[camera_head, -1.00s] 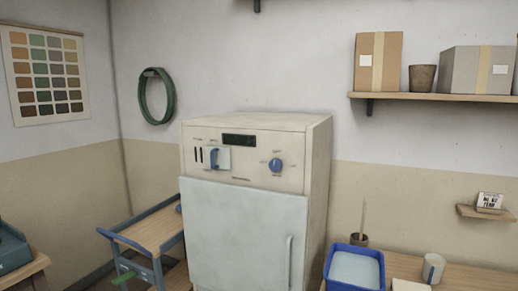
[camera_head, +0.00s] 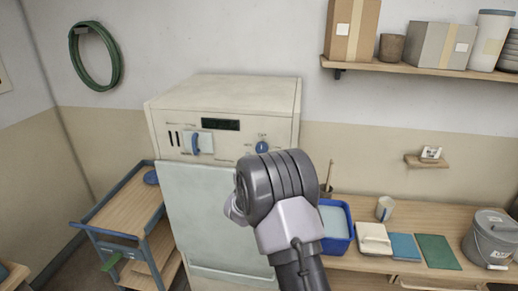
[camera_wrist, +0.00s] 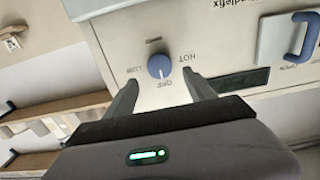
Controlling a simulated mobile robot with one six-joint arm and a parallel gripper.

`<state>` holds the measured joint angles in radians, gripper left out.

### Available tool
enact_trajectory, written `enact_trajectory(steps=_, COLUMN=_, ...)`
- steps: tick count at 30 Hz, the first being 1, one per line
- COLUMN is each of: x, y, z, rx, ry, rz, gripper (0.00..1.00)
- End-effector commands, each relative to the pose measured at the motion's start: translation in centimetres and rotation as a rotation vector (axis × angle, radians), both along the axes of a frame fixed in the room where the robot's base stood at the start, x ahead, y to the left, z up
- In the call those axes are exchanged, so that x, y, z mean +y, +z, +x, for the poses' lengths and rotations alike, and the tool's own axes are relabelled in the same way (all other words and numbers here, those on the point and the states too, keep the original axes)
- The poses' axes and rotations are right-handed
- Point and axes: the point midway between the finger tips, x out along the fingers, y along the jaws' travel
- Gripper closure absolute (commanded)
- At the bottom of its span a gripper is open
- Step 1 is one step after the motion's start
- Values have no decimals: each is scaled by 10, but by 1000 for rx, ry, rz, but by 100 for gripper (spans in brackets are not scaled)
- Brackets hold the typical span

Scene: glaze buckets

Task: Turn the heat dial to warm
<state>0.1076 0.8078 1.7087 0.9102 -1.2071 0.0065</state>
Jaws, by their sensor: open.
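The heat dial (camera_head: 262,146) is a round blue knob on the cream panel of the oven-like cabinet (camera_head: 222,113). In the wrist view the dial (camera_wrist: 160,66) is upside down, with HOT, OFF and other labels around it. A pale mark on the dial appears to face OFF. My gripper (camera_wrist: 159,80) is open, its two fingers apart on either side of the dial's line, nearer the camera. I see no contact with the dial. In the head view my arm covers the gripper's fingers.
A trolley (camera_head: 125,200) stands at left. At right, a bench holds a blue tub (camera_head: 336,238), a cup (camera_head: 384,208) and a grey bucket (camera_head: 490,240). A loaded shelf (camera_head: 420,71) hangs above.

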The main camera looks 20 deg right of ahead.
Motion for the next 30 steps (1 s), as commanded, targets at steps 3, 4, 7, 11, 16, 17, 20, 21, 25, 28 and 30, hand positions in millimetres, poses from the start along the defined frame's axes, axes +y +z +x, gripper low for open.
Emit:
enact_trajectory(steps=3, x=-17, y=1, z=23, rx=-1, ry=-1, rz=0, gripper=37)
enact_trajectory(steps=4, x=-19, y=1, z=28, rx=-1, ry=-1, rz=-1, gripper=37)
enact_trajectory(steps=7, x=-26, y=0, z=39, rx=-1, ry=0, rz=1, gripper=37)
enact_trajectory(steps=11, x=-30, y=1, z=45, rx=0, ry=1, rz=0, gripper=37)
enact_trajectory(steps=16, x=-31, y=0, z=46, rx=0, ry=1, rz=0, gripper=37)
enact_trajectory(steps=17, x=-30, y=0, z=46, rx=0, ry=1, rz=0, gripper=37)
enact_trajectory(steps=20, x=-30, y=0, z=45, rx=0, ry=1, rz=0, gripper=48)
enact_trajectory(steps=21, x=-30, y=0, z=45, rx=0, ry=1, rz=0, gripper=56)
enact_trajectory(steps=25, x=-30, y=0, z=45, rx=0, ry=1, rz=0, gripper=82)
enact_trajectory(steps=28, x=-30, y=0, z=45, rx=0, ry=1, rz=0, gripper=98)
enact_trajectory(steps=30, x=-30, y=0, z=45, rx=-1, ry=1, rz=1, gripper=98)
